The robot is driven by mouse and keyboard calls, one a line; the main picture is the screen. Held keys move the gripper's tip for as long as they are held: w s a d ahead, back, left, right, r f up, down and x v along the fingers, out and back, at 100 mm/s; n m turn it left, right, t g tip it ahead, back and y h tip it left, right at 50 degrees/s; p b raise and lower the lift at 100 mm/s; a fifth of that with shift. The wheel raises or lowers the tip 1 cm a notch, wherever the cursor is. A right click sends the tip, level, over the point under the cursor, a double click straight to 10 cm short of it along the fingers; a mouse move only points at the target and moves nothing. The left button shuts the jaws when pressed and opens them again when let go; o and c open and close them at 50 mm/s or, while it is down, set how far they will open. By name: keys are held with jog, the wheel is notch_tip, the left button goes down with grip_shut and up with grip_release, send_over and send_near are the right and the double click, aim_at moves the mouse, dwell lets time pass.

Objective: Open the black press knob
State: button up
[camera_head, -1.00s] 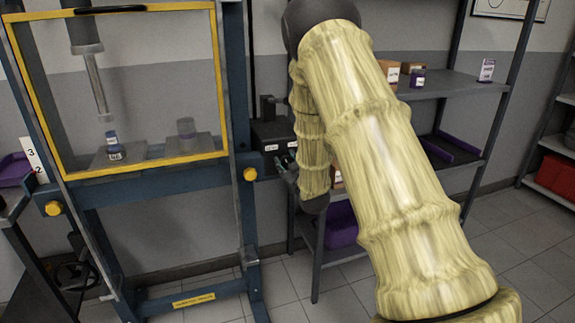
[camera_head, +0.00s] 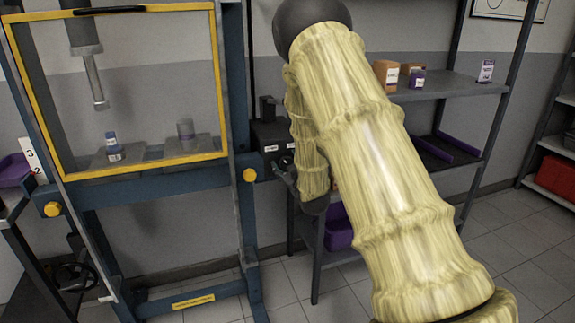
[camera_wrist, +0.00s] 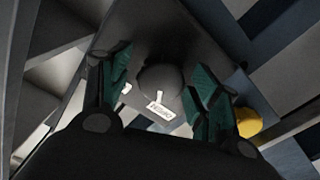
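The black press knob (camera_wrist: 158,82) is round and dark, with a white pointer mark, and sits near the middle of the wrist view. A white label (camera_wrist: 160,110) lies just below it, its print upside down. My gripper (camera_wrist: 162,88) is open, with teal finger pads to the left and right of the knob; I cannot tell whether they touch it. In the head view the dark control box (camera_head: 268,132) is mounted at the right post of the press. My gripper (camera_head: 286,166) is close in front of it, partly hidden by my arm.
The press has a blue frame (camera_head: 150,190) and a yellow-edged guard (camera_head: 140,166). Yellow round fasteners (camera_head: 250,175) stick out of its posts; one shows in the wrist view (camera_wrist: 246,122). A grey shelf (camera_head: 445,88) with small boxes stands to the right.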

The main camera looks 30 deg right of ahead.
jog(key=v, duration=1.2)
dwell(0.5)
jog(key=s+a+f+g+y+p, duration=0.1)
jog(key=s+a+f+g, duration=0.25)
jog(key=f, duration=0.45)
jog(key=s+a+f+m+g+y+p, duration=0.1)
jog(key=s+a+f+g+p, duration=0.1)
jog(key=s+a+f, duration=0.4)
jog(key=s+a+f+g+p, duration=0.1)
jog(key=s+a+f+g, duration=0.15)
jog(key=f, duration=0.65)
jog(key=s+a+f+g+y+p, duration=0.1)
jog(key=s+a+f+g, duration=0.2)
jog(key=s, duration=0.6)
jog(key=s+a+f+m+g+p, duration=0.1)
jog(key=s+a+f+g, duration=0.2)
jog(key=s+a, duration=0.3)
jog(key=s+a+f+g+y+p, duration=0.1)
jog(key=s+a+f+g+p, duration=0.1)
jog(key=s, duration=1.2)
notch_tip(320, 180, down, 3)
jog(key=a+g, duration=0.1)
jog(key=a, duration=0.1)
jog(key=shift+a+y, duration=0.3)
